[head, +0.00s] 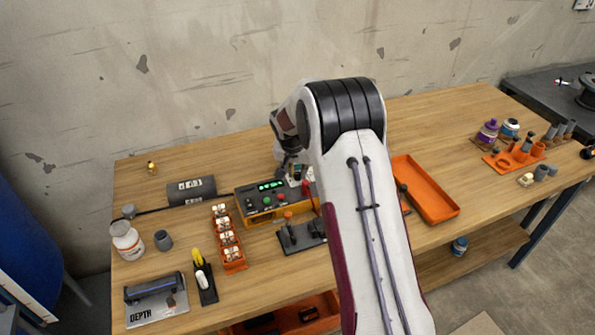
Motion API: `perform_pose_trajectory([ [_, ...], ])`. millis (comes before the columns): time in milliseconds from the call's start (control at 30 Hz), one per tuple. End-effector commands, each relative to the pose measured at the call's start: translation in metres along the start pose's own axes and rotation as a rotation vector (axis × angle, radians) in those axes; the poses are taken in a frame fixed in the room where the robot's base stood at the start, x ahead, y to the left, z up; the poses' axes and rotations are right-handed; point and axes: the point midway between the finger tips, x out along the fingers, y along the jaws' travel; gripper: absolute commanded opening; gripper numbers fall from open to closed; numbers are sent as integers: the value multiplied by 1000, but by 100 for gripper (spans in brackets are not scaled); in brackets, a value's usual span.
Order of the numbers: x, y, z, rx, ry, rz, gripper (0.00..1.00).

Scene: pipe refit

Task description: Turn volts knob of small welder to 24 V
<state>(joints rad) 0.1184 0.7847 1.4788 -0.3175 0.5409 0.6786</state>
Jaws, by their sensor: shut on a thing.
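A yellow and dark box with a lit green display (270,185) and coloured controls on its top stands at the middle of the bench; it looks like the small welder. The display digits are too small to read. My gripper (290,172) is at the back right of this box, pointing down, and partly hidden by my arm. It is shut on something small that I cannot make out. The volts knob cannot be told apart in this view. A small pale panel shows beside the gripper, partly covered.
An orange rack of several pale parts (228,240) stands left of the box. A dark stand (301,237) is in front of it. An orange tray (432,192) lies right of my arm. A grey cylinder (192,190) lies at the back left. Bare bench lies behind the tray.

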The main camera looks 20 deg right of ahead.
Motion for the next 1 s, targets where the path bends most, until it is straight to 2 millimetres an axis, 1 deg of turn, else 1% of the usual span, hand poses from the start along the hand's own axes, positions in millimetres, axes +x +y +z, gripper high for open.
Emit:
perform_pose_trajectory([
  [467, 0, -2, 0, 208, 0, 87, 0],
  [1000, 0, -3, -1, 506, 1, 210, 0],
])
